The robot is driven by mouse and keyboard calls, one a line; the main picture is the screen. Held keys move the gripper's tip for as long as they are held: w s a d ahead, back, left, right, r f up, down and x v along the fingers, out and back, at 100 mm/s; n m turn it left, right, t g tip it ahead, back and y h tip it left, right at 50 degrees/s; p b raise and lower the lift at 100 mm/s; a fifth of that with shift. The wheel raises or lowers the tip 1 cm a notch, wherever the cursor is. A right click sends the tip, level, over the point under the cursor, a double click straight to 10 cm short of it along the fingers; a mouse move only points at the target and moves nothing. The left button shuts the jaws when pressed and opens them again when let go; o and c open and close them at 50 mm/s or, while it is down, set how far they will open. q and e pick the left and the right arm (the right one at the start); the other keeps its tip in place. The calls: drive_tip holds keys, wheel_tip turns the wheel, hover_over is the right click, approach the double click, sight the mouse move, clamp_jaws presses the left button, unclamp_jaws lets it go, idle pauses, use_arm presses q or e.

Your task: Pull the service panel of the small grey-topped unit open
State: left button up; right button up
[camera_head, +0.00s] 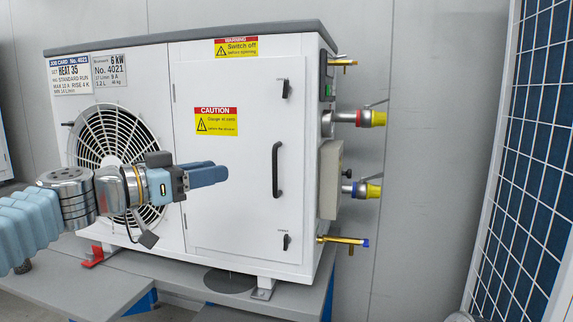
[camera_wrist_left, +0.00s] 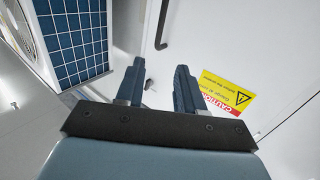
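The small unit (camera_head: 120,62) is a white box with a grey top. Its service panel (camera_head: 225,215) is the white front door right of the fan grille and looks closed. A black upright bar handle (camera_head: 277,170) sits near the panel's right edge and also shows in the left wrist view (camera_wrist_left: 162,25). Small black latches sit above (camera_head: 286,88) and below (camera_head: 286,241) the handle. My left gripper (camera_head: 225,173) is in front of the panel, left of the handle and apart from it. In the left wrist view its fingers (camera_wrist_left: 158,80) are spread with nothing between them. My right gripper is out of view.
Brass and red-yellow pipe fittings (camera_head: 362,118) and a beige box (camera_head: 331,178) stick out on the unit's right side. A tall blue grid panel (camera_head: 535,150) stands at the right. A yellow caution label (camera_head: 216,122) is on the panel. The unit stands on a grey bench (camera_head: 85,280).

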sight(273, 159)
use_arm(q)
drive_tip(key=p+x, duration=0.2)
drive_tip(key=x, duration=0.4)
drive_tip(key=p+x, duration=0.2)
drive_tip(key=x, duration=0.5)
drive_tip(key=shift+r, duration=0.2)
drive_tip(key=shift+w+d+f, duration=0.1)
drive_tip(key=shift+w+d, duration=0.1)
drive_tip(key=shift+d, duration=0.1)
clamp_jaws()
